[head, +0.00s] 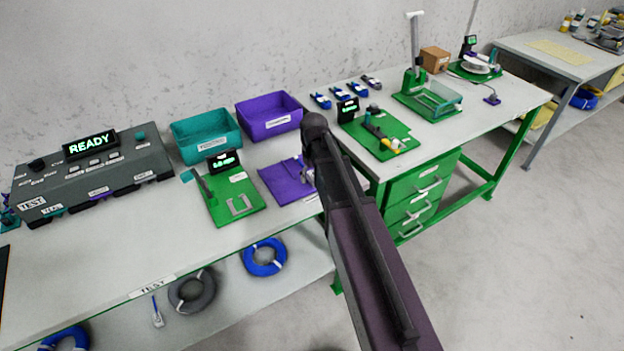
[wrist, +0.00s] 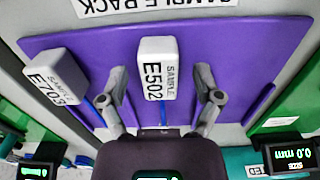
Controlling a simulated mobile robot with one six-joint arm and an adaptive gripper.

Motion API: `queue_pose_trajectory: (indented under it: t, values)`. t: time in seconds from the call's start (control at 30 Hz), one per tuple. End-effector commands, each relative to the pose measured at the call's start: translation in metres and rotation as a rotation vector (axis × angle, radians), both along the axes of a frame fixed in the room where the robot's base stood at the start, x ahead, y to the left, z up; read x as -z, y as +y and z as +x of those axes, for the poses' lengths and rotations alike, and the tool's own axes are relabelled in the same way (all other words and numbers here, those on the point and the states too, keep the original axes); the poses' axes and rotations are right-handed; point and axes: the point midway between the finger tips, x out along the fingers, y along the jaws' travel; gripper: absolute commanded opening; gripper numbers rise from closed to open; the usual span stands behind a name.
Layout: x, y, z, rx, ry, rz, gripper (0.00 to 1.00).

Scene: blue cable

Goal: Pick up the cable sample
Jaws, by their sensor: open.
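In the wrist view, a white sample block labelled E502 (wrist: 156,58) stands at the middle of the purple sample rack (wrist: 235,55), with a short blue cable (wrist: 163,114) showing below it. A second sample labelled E703 (wrist: 58,80) sits tilted to the left, also with a blue cable. My gripper (wrist: 161,82) is open, with one finger on each side of the E502 sample. Gaps show between the fingers and the block. In the head view, the rack (head: 281,183) is partly hidden by my arm, and the samples cannot be made out.
A green fixture with a display (head: 232,201) stands left of the rack, and another green fixture (head: 385,135) stands to its right. A teal bin (head: 205,140) and a purple bin (head: 270,118) are behind. A tester reading READY (head: 95,170) is at far left.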

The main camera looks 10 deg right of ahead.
Motion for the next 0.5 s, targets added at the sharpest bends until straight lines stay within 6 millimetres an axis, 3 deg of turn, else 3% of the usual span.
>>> queue_pose_trajectory:
  t: [0.17, 0.43, 0.5]
  values:
    - [0.0, 0.0, 0.0, 0.0, 0.0, 0.0, 0.83]
    - [0.0, 0.0001, 0.0, 0.0, 0.0, 0.0, 0.06]
    - [0.0001, 0.0001, 0.0, 0.0, 0.0, 0.0, 0.0]
